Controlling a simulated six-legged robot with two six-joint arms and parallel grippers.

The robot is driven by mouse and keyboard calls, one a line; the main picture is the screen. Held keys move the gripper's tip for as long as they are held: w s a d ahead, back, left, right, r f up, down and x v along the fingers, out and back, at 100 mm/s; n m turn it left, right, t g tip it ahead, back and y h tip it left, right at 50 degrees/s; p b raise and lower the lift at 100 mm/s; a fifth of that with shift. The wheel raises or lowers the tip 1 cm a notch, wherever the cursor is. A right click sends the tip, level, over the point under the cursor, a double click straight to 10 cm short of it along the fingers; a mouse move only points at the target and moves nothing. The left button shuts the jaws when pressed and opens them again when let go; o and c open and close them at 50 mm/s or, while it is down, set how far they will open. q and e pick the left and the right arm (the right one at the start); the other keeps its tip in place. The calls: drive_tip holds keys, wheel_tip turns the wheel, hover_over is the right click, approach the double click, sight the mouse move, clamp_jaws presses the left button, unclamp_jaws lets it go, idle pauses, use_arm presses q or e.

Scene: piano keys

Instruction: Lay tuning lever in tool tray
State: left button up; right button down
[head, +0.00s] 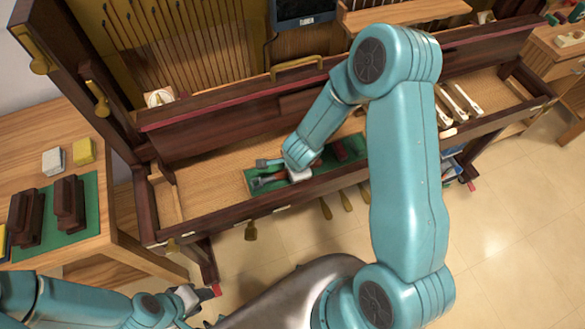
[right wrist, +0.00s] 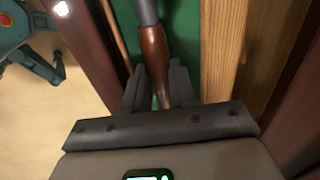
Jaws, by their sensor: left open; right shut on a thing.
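The tuning lever (right wrist: 153,50) has a reddish-brown wooden handle and a grey metal shaft. My right gripper (right wrist: 157,85) is shut on its handle in the right wrist view, with the shaft pointing away from the wrist. In the head view my right gripper (head: 264,172) is low over the green-lined tool tray (head: 252,172) in the piano's key bed. Green lining shows behind the lever; I cannot tell whether the lever touches it. My right arm hides part of the tray. My left gripper (head: 205,294) is open at the lower left, away from the piano.
The piano's dark front rail (head: 222,224) runs before the tray, and a raised dark board with a red strip (head: 220,102) stands behind it. Several pale keys (head: 460,98) lie at the right. A side table at left holds dark blocks (head: 68,200) on a green mat.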

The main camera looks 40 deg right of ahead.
drive_tip(key=c, duration=0.8)
unclamp_jaws()
drive_tip(key=shift+c, duration=0.2)
drive_tip(key=shift+s, duration=0.1)
drive_tip(key=p+v, duration=0.4)
drive_tip(key=v, duration=0.2)
drive_tip(key=shift+s+a+r, duration=0.1)
drive_tip(key=shift+s+r, duration=0.05)
drive_tip(key=shift+s, duration=0.05)
drive_tip(key=shift+s+a+r+p, duration=0.1)
drive_tip(key=shift+s+r+p, duration=0.2)
drive_tip(key=shift+r, duration=0.2)
